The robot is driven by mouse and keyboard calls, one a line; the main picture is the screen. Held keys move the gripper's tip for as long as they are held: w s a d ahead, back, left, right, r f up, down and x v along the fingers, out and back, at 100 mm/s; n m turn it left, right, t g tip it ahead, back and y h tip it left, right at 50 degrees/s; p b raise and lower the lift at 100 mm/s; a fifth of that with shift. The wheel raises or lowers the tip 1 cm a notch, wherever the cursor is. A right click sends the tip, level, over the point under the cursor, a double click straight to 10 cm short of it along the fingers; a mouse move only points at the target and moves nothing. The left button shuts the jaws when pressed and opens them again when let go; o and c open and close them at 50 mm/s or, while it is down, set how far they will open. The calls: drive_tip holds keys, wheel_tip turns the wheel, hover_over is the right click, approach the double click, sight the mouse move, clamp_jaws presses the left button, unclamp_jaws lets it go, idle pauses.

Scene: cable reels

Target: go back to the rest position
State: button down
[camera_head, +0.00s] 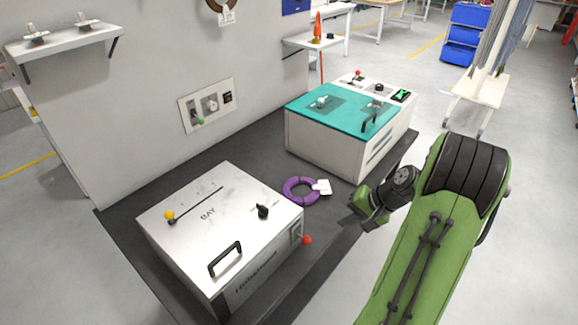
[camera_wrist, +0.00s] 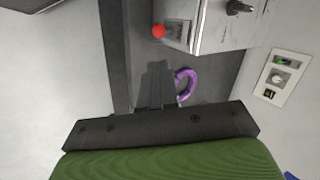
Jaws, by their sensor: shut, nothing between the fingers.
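My green arm reaches in from the lower right in the head view. My gripper (camera_head: 352,216) hangs over the front edge of the dark bench, to the right of a purple cable coil with a white tag (camera_head: 301,191). In the wrist view my gripper (camera_wrist: 156,72) shows its dark fingers together, with nothing between them. The purple coil (camera_wrist: 187,84) lies beside the fingers there, partly hidden by them. The gripper looks apart from the coil and above the bench.
A wall panel (camera_head: 208,104) and shelf (camera_head: 65,42) are at left. Open floor lies in front of the bench.

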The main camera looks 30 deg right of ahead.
drive_tip(key=a+r+n+g+h, duration=0.2)
drive_tip(key=a+r+n, duration=0.4)
drive_tip(key=a+r, duration=0.65)
drive_tip(key=s+a+r+n+t+h, duration=0.1)
drive_tip(key=s+a+n, duration=0.1)
drive_tip(key=s+a, duration=0.4)
drive_tip(key=s+a+r+n+t+h, duration=0.1)
drive_tip(key=s+a+r+n, duration=0.1)
drive_tip(key=s+a, duration=0.3)
drive_tip(key=s, duration=0.3)
drive_tip(key=shift+a+r+n, duration=0.3)
drive_tip(key=shift+a+n, duration=0.05)
drive_tip(key=shift+n, duration=0.05)
